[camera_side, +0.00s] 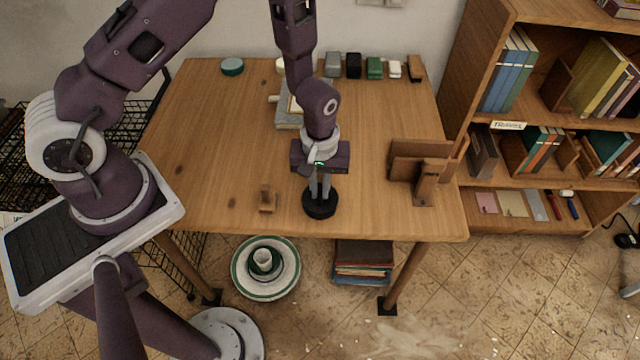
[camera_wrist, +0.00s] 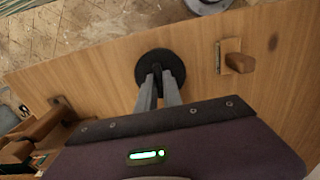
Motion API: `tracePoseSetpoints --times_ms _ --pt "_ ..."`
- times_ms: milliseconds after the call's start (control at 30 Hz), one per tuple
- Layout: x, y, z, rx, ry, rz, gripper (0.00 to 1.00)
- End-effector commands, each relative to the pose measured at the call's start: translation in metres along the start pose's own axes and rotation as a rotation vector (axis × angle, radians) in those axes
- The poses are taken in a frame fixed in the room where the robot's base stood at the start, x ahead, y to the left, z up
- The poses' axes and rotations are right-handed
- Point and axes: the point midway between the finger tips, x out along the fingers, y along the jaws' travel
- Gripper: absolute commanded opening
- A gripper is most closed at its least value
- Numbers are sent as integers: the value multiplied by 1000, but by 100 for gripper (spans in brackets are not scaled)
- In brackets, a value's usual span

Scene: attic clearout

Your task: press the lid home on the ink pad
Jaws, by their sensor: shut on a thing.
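A round black lid (camera_side: 320,206) is on the table near its front edge, and it also shows in the wrist view (camera_wrist: 152,56) as a flat black disc with a small dark knob in its middle. My gripper (camera_side: 319,186) points straight down above the disc, and its two fingers (camera_wrist: 160,88) are closed on the knob. The disc looks level. The ink pad under it is hidden or cannot be told apart from the black disc, so I cannot tell whether there is a gap between them.
A small wooden block (camera_side: 267,198) lies left of the disc. A wooden stand (camera_side: 425,172) is to the right. A teal round tin (camera_side: 232,66) and several small blocks, including a green one (camera_side: 374,68), line the back. A bookcase (camera_side: 482,100) adjoins the table's right side.

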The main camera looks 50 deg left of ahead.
Motion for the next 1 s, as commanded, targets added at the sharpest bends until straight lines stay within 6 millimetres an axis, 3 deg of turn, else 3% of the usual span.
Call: tracePoseSetpoints --times_ms 133,200,300,600,900,1000 --pt "4 0 0 0 0 0 0" --pt "4 0 0 0 0 0 20" --pt "4 0 0 0 0 0 36" --pt "0 0 0 0 1 1 36" --pt "-56 1 0 0 3 3 36" --pt "-65 0 0 -1 2 2 36"
